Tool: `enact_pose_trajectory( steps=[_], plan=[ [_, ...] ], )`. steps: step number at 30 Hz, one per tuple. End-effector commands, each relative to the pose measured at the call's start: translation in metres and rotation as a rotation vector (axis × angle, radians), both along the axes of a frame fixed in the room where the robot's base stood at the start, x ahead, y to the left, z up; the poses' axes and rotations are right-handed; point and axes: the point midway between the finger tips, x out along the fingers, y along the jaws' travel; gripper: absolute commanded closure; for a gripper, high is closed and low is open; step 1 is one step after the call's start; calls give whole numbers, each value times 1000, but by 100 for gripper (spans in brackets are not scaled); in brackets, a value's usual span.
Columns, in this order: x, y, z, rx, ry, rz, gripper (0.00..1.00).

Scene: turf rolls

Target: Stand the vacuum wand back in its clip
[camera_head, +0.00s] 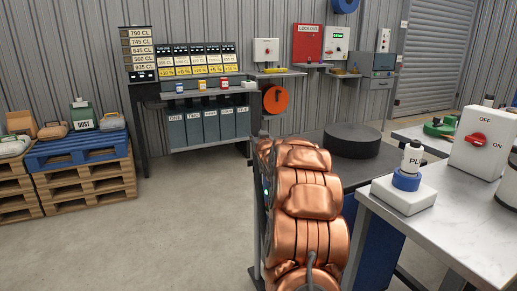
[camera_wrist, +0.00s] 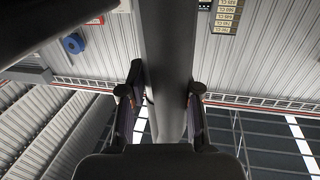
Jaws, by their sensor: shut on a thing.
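My gripper (camera_wrist: 167,92) shows in the wrist view with one finger on each side of a long dark grey tube, which looks like the vacuum wand (camera_wrist: 168,45). The fingers are shut on it, and it runs from the top of the view down toward the palm. Its ends are out of sight. In the head view my copper-coloured arm fills the lower middle and hides what is behind it; the gripper and wand cannot be made out there. I cannot pick out the clip in either view.
A dark table with a black disc (camera_head: 353,141) stands behind my arm. At right, a pale-topped bench (camera_head: 455,225) holds a white switch box (camera_head: 482,137) and a bottle (camera_head: 411,158). Pallets (camera_head: 85,172) stand at left. The floor (camera_head: 150,235) left of my arm is clear.

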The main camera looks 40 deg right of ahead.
Motion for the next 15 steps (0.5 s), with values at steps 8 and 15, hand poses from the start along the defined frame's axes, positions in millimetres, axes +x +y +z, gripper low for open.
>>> enact_pose_trajectory(
  steps=[8, 15],
  plan=[
    [0, 0, -12, -1, -2, 0, 100],
    [-1, -2, -43, 0, -1, -1, 100]
  ],
)
